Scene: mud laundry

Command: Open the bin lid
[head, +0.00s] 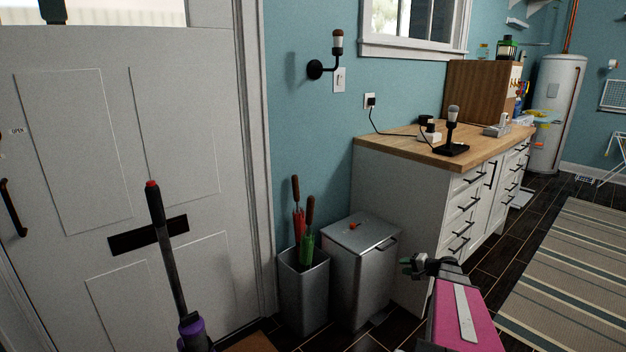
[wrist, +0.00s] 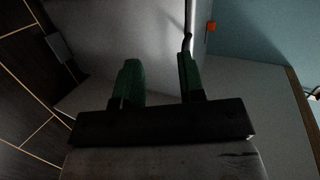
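The bin (head: 358,280) is a grey metal box against the wall, and its lid (head: 345,237) lies flat and shut. A dark handle (head: 386,245) sits at the lid's right front edge. My gripper (head: 407,267) is just right of the bin, a little below the handle, with green fingers pointing at it. In the wrist view my gripper (wrist: 160,62) is open, its fingers apart before the bin's grey face (wrist: 110,25). A dark bar, seemingly the handle (wrist: 187,42), shows by the right finger's tip; I cannot tell whether they touch.
A small orange object (head: 354,226) lies on the lid. Left of the bin, an open container (head: 304,295) holds red and green umbrellas. A white cabinet (head: 400,200) with a wooden top stands close behind and right. A dark upright stick (head: 168,250) stands before the door.

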